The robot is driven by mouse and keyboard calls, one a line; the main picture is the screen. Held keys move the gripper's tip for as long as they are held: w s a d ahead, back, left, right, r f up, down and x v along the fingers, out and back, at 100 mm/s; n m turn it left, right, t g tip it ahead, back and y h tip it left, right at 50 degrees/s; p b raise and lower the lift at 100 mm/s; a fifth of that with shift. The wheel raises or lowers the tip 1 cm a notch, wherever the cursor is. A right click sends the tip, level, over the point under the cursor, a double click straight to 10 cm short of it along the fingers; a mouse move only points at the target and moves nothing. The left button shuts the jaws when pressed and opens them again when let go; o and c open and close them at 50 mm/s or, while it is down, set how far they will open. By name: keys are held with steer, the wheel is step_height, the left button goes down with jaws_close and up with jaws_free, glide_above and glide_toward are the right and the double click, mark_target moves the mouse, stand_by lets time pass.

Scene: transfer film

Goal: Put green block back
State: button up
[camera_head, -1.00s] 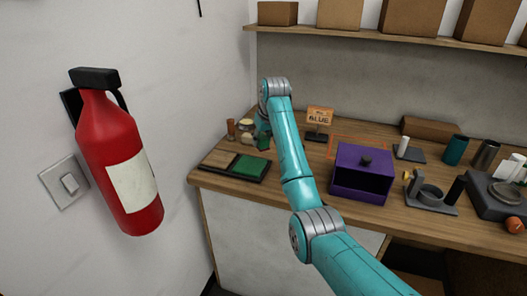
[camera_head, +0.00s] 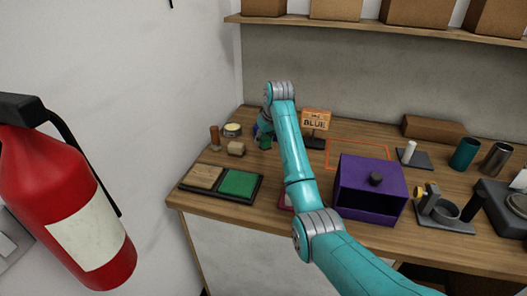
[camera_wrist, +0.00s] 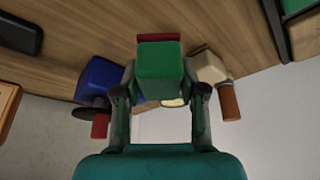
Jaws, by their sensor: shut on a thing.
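The green block (camera_wrist: 160,68) is between the two fingers of my gripper (camera_wrist: 160,95), which is shut on it. In the head view the green block (camera_head: 265,143) shows only partly, below the end of my arm, at the back left of the workbench. I cannot tell whether it touches the bench top. A dark tray with a tan pad (camera_head: 203,177) and a green pad (camera_head: 238,184) lies at the bench's front left corner, in front of the gripper and apart from it.
Close around the gripper are a beige block (camera_head: 236,148), a brown cylinder (camera_head: 214,138), a round tin (camera_head: 232,130) and a blue object (camera_wrist: 97,80). An orange "BLUE" sign (camera_head: 316,120) and a purple box (camera_head: 370,188) stand to the right. A fire extinguisher (camera_head: 70,200) hangs left.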

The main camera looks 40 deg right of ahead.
mark_target(264, 159)
steer(key=shift+f, duration=2.65)
steer(key=shift+f, duration=0.15)
steer(key=o, duration=1.1)
steer(key=v, duration=1.2)
steer(key=shift+s, duration=0.15)
